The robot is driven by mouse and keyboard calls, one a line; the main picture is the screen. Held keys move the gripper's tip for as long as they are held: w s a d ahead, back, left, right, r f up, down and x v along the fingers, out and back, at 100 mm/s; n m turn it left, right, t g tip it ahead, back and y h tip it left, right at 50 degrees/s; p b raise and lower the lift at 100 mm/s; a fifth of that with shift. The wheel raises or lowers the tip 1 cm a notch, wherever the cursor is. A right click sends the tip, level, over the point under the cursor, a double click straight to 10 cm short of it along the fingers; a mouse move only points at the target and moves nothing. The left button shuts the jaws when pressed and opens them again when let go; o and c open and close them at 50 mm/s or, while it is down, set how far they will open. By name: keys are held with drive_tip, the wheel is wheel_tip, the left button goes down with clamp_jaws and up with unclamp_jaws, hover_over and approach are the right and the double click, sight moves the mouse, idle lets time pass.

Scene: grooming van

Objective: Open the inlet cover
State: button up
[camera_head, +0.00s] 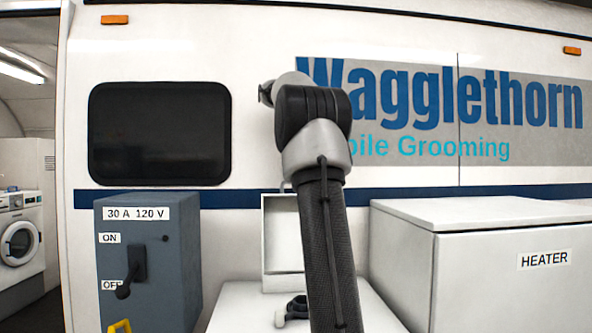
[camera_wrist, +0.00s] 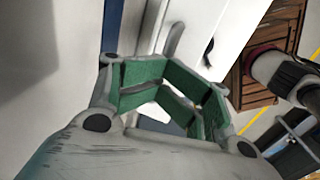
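A white box-like fitting with a raised rim (camera_head: 281,236) stands against the van wall, partly hidden behind my arm. It may be the inlet with its cover; a small grey loop shows at its top edge. In the wrist view, a white panel (camera_wrist: 202,27) with an upright grey handle-like piece (camera_wrist: 175,38) lies just beyond my gripper (camera_wrist: 172,92). My gripper's green-padded fingers are apart, with a gap between them. I see nothing clearly held. Whether the fingers touch the panel cannot be told. My arm hides the gripper's pads in the head view.
A grey power box (camera_head: 148,262) with its lever at OFF stands left. A white heater cabinet (camera_head: 500,280) stands right. A low white surface (camera_head: 235,305) lies between them. The wrist view shows a wooden crate (camera_wrist: 262,50) and yellow floor lines at the right.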

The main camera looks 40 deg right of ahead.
wheel_tip(320, 180, up, 6)
drive_tip(key=shift+s+a+f, duration=0.1)
drive_tip(key=shift+f, duration=0.05)
idle(0.6)
drive_tip(key=s+a+f+m+t, duration=0.1)
drive_tip(key=s+a+f+m, duration=0.25)
drive_tip(key=a, duration=0.35)
drive_tip(key=s+a+f+m+t, duration=0.1)
drive_tip(key=s+a+f+m, duration=0.2)
drive_tip(key=a, duration=0.4)
drive_tip(key=s+a+f+m+t, duration=0.1)
drive_tip(key=s+a+f+m, duration=0.1)
drive_tip(key=s+a+f, duration=0.2)
drive_tip(key=s+a+f+m+t, duration=0.1)
drive_tip(key=s+a+f, duration=0.3)
drive_tip(key=s+f, duration=0.7)
wheel_tip(320, 180, down, 6)
drive_tip(key=shift+s+a+f+m, duration=0.2)
drive_tip(key=shift+a+m, duration=0.15)
drive_tip(key=shift+m, duration=0.4)
